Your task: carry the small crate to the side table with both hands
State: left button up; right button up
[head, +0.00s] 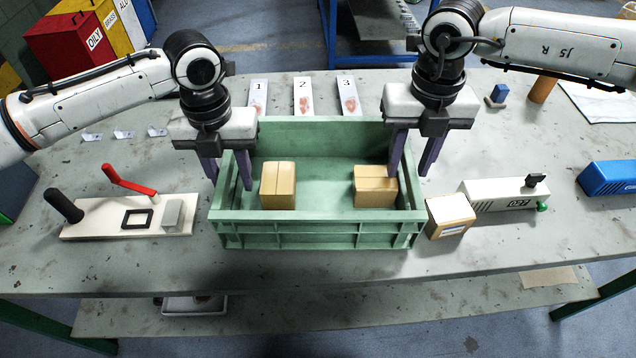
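The small crate (318,232) is green and open-topped, and stands level on the grey worktable in the head view. Two cardboard boxes lie inside it, one at left (278,186) and one at right (375,187). My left gripper (230,183) is open at the crate's left wall, one finger on the outer side and one on the inner side. My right gripper (408,172) is open at the right wall in the same way. Whether the fingers touch the walls cannot be told. A blue-framed table (372,54) stands behind the worktable; whether it is the side table is unclear.
A third cardboard box (450,216) sits close to the crate's right side, with a white device (500,197) beyond it. A board with a red lever (110,218) lies at left. Numbered cards (303,96) lie behind the crate. The worktable's front strip (300,280) is clear.

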aim_at(226, 160)
pick_arm(q)
grip_shut()
pick_arm(e)
grip_shut()
pick_arm(q)
jog(key=shift+w+r, duration=0.1)
